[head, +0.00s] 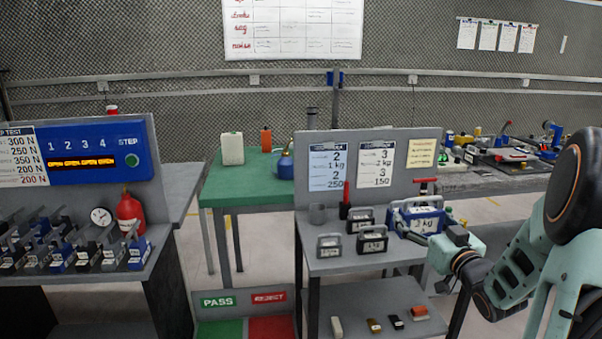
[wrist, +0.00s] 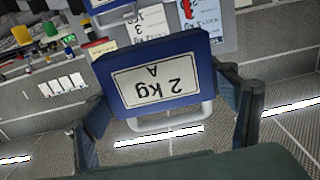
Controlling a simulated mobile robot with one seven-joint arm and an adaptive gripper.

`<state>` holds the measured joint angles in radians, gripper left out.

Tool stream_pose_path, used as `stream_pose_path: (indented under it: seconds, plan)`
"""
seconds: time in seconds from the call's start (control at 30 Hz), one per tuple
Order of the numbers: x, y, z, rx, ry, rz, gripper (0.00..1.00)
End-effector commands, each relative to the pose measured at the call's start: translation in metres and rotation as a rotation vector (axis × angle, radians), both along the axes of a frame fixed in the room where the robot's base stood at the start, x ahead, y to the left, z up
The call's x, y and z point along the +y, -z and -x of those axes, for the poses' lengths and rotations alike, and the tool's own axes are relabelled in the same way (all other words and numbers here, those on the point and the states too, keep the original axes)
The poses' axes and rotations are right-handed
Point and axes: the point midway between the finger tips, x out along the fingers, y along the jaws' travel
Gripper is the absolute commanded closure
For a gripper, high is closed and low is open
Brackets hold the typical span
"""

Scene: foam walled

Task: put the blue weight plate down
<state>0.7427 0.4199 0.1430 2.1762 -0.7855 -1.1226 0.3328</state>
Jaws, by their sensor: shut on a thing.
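The blue weight plate (wrist: 194,45) fills the upper middle of the wrist view, its white label reading "2 kg A" upside down and a pale handle loop below it. My gripper (wrist: 162,92) has one finger on each side of it and is shut on it. In the head view, the blue plate (head: 421,225) shows its "2 kg" label at the right end of the grey bench (head: 340,265). My gripper (head: 432,240) reaches it from the right. I cannot tell whether the plate touches the bench top.
An upright sign board (head: 395,160) rises behind. Small parts lie on the lower shelf (head: 350,318). The bench's front middle looks bare.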

Motion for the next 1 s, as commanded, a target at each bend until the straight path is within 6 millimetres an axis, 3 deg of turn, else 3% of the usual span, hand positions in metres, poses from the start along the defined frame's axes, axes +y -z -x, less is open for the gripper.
stream_pose_path:
  seconds: [0.03,0.17,0.6,0.8,1.0]
  plan:
    - [0.012,-0.007,-0.004,-0.016,-0.01,0.003,0.79]
    - [0.042,-0.004,-0.011,-0.016,-0.012,0.002,0.79]
    - [0.147,0.023,-0.013,-0.015,0.027,-0.001,0.79]
    - [0.179,0.036,-0.003,-0.016,0.053,0.0,0.79]
    - [0.199,0.047,0.006,-0.016,0.072,-0.001,0.79]
